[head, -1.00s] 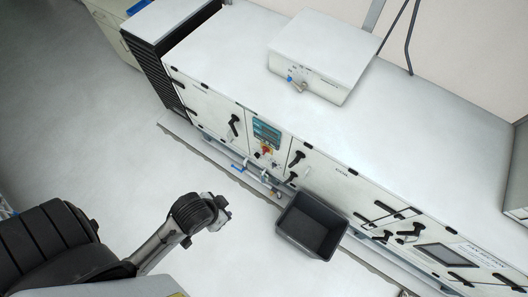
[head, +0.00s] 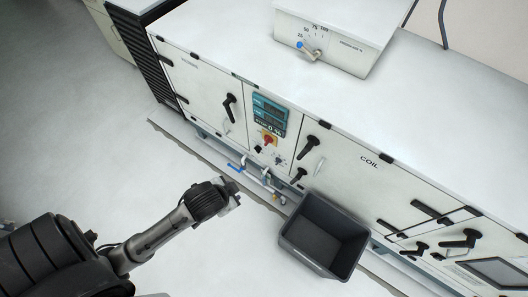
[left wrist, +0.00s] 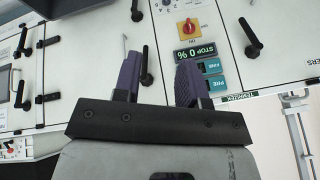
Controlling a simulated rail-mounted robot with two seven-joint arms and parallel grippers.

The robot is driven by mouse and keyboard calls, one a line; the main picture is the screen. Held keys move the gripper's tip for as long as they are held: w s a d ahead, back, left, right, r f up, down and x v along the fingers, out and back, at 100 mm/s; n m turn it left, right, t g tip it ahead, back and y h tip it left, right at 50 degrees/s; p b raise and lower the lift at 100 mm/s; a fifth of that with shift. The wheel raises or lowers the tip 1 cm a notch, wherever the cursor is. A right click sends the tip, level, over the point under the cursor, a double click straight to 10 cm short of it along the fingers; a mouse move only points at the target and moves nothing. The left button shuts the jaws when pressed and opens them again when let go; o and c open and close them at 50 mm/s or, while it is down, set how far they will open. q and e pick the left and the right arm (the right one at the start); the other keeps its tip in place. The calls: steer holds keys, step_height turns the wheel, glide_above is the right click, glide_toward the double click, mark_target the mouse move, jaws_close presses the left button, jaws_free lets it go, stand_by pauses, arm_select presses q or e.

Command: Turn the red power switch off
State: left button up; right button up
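The red power switch (head: 267,141) is a small red knob on a yellow plate. It sits on the front panel of a white cabinet, below teal displays (head: 269,112). In the left wrist view the switch (left wrist: 187,28) appears upside down, beyond the fingertips and nearer the right finger. My left gripper (left wrist: 158,78) is open and empty, with two purple-grey fingers apart. In the head view my left gripper (head: 233,192) is in front of the cabinet, below and left of the switch, apart from it. My right gripper is not in view.
Black door handles (head: 229,107) stick out from the panels near the switch. A dark grey open bin (head: 325,236) stands on the floor before the cabinet. Pipes with a blue valve (head: 236,167) run low along the front. Floor to the left is clear.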

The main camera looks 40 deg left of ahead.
arm_select(q)
steer(key=w+a+f+m+t+y+b, duration=0.2)
steer(key=w+a+f+y+b, duration=0.2)
steer(key=w+a+f+b, duration=0.55)
steer(key=w+a+f+m+t+y+b, duration=0.2)
steer(key=a+f+y+b, duration=0.3)
steer(key=f+b, duration=0.8)
steer(key=m+t+h+p, duration=0.1)
steer(key=m+t+h, duration=0.8)
steer(key=m, duration=1.9)
glide_toward(265, 141)
steer(key=w, duration=0.3)
steer(key=w+b, duration=0.1)
steer(key=w, duration=0.2)
steer(key=w+b, duration=0.1)
steer(key=w, duration=0.2)
steer(key=shift+w+a+r, duration=0.2)
steer(key=shift+a+r, duration=0.1)
steer(key=shift+a, duration=0.1)
steer(key=shift+c, duration=0.4)
jaws_close()
